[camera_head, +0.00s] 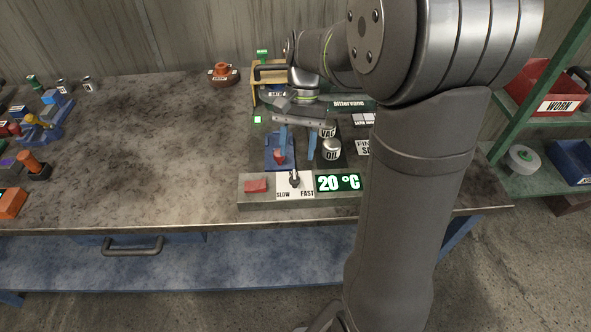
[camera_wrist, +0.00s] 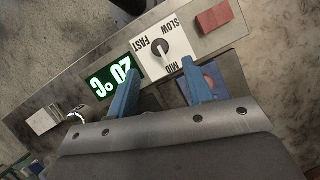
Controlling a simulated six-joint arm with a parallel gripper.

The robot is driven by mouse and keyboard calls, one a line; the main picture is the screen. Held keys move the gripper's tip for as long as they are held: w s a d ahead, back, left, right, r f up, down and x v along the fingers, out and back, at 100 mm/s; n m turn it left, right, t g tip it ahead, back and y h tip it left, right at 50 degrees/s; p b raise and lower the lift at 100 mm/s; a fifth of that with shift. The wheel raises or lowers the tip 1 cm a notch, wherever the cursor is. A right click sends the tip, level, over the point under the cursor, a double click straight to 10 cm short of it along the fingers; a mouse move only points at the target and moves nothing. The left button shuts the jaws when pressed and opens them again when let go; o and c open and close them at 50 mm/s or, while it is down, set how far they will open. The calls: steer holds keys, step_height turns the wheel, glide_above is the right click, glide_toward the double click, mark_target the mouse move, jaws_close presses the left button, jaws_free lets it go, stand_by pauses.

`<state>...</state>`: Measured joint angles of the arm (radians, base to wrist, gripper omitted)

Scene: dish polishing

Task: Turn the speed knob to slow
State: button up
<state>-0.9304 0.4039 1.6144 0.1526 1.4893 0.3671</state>
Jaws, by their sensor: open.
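The speed knob (camera_head: 294,179) is a small dark knob on a white plate (camera_head: 284,191) marked SLOW on the left and FAST on the right. In the wrist view the knob (camera_wrist: 160,49) shows clear of my fingers, with SLOW, FAST and MID printed around it. Its exact pointing direction is hard to tell. My gripper (camera_head: 297,149) has two blue fingers, apart and empty, hanging behind the knob. In the wrist view the gripper (camera_wrist: 158,75) has its fingertips spread below the knob, not touching it.
A green display (camera_head: 338,183) reading 20 °C sits right of the knob, and a red block (camera_head: 256,186) sits left.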

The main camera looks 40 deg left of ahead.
mark_target(295, 178)
steer(key=x, duration=0.6)
steer(key=shift+s+f, duration=0.1)
steer(key=shift+f, duration=0.2)
steer(key=c, duration=1)
